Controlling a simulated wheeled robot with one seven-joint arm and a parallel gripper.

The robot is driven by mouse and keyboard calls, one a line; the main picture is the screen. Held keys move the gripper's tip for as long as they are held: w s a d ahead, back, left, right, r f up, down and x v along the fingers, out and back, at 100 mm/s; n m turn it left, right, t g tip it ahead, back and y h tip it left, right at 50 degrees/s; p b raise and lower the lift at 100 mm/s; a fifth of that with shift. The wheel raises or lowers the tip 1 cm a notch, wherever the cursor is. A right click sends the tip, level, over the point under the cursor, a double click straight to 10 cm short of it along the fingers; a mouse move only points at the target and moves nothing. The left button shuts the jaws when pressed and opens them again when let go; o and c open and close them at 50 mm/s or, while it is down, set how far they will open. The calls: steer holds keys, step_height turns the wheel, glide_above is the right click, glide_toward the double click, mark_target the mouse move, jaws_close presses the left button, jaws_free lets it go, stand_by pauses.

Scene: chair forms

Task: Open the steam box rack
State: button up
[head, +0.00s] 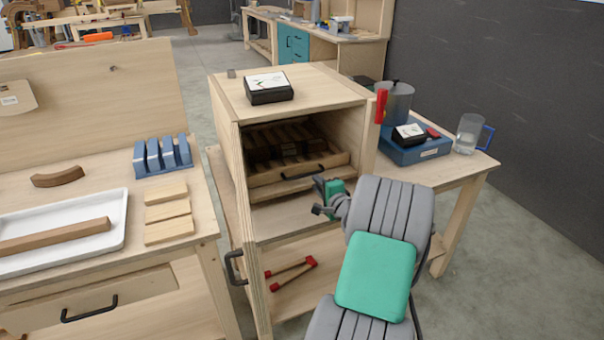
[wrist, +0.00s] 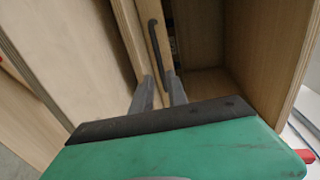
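The steam box (head: 300,90) is a pale wooden cabinet with an open front. Its door (head: 243,225) stands swung open at the left, with a dark handle (head: 235,268). Inside, the slatted rack (head: 298,172) has a wooden front with a black bar handle (head: 304,172); dark pieces lie on it. My gripper (head: 319,196) is in front of the rack, below and right of the handle. Its fingers (wrist: 160,85) are apart with nothing held; I cannot tell if they touch the handle.
A black box (head: 269,88) sits on the steam box. A red-ended tool (head: 292,273) lies on the lower shelf. The left bench (head: 102,177) holds a white tray (head: 120,220) and wooden blocks.

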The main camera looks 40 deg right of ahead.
mark_target(307, 185)
steer(key=x, duration=0.4)
steer(key=a+x, duration=0.1)
steer(key=x, duration=0.2)
steer(key=shift+w, duration=0.15)
jaws_close()
steer(key=shift+d, duration=0.1)
stand_by(1.0)
